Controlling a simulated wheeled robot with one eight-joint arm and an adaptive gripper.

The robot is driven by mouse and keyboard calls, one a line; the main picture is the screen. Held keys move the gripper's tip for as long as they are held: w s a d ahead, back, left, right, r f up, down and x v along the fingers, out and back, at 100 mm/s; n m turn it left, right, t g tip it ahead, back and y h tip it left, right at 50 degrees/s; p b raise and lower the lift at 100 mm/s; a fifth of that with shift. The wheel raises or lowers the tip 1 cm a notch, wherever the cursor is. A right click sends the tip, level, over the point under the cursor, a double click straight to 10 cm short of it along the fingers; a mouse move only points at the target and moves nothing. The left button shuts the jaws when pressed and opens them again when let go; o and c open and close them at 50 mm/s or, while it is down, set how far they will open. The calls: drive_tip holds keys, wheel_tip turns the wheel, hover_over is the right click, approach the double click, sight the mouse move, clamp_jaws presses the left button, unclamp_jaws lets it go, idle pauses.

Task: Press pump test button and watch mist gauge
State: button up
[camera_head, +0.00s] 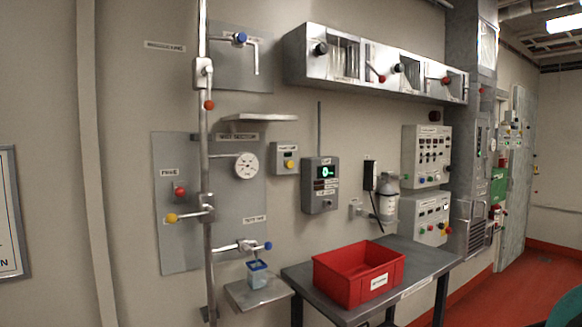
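A small grey box with a round yellow button (289,164) is on the wall, left of centre; its label is too small to read for certain, but it may be the pump test button. To its left, a round white dial gauge (246,166) is mounted on a grey panel (228,190), under a label that seems to read mist detector (237,138). The dial's needle reading is too small to tell. My gripper is not in view.
A grey box with a lit green display (325,172) hangs right of the yellow button. A red bin (335,282) stands on a grey table (430,257) below. Vertical pipework (204,150) with valve handles stands left of the gauge. A metal cabinet (300,63) juts out above.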

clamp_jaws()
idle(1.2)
